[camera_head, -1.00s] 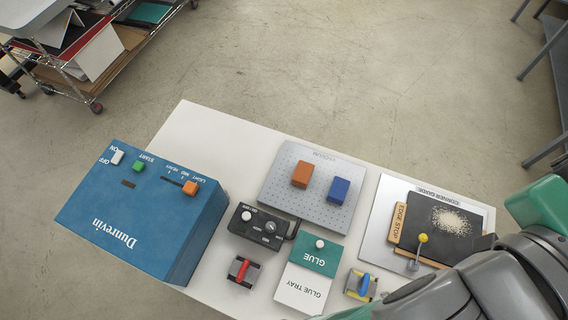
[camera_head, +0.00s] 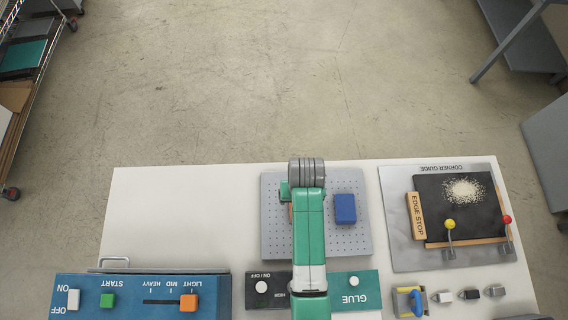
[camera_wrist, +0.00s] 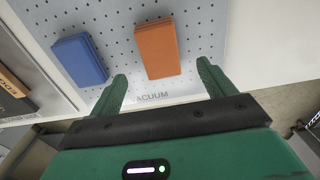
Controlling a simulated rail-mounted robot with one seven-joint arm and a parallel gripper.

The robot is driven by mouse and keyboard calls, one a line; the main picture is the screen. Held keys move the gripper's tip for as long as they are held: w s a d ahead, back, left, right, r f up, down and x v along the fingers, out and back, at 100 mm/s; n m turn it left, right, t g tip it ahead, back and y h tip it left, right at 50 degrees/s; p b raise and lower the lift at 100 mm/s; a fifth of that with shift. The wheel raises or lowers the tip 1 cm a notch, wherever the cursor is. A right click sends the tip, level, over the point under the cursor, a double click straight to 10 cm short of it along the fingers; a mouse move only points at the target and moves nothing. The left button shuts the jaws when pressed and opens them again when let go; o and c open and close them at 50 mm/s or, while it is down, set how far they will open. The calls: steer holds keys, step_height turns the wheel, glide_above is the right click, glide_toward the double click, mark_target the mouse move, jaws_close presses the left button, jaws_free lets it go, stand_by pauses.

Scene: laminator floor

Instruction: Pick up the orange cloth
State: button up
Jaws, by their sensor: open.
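The orange cloth (camera_wrist: 158,49) is a folded rectangular block lying on the perforated grey vacuum plate. It shows clearly in the wrist view, ahead of and between my open fingers. In the head view only a sliver of the orange cloth (camera_head: 291,213) shows, as my arm covers the rest. My gripper (camera_wrist: 161,88) is open and empty, with one green finger to either side. The fingertips appear short of the cloth in the wrist view; the exact height gap cannot be told. In the head view my arm reaches over the plate.
The blue cloth (camera_head: 345,209) lies beside the orange one on the vacuum plate (camera_head: 358,246). The blue laminator (camera_head: 140,291) stands at the left front. A dark board (camera_head: 462,222) with knobbed clamps is at the right. The white table's left part (camera_head: 180,215) is bare.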

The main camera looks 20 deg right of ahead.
step_height(320, 180, down, 8)
steer(key=shift+s+r, duration=0.1)
steer(key=shift+r, duration=0.15)
steer(key=c, duration=1.1)
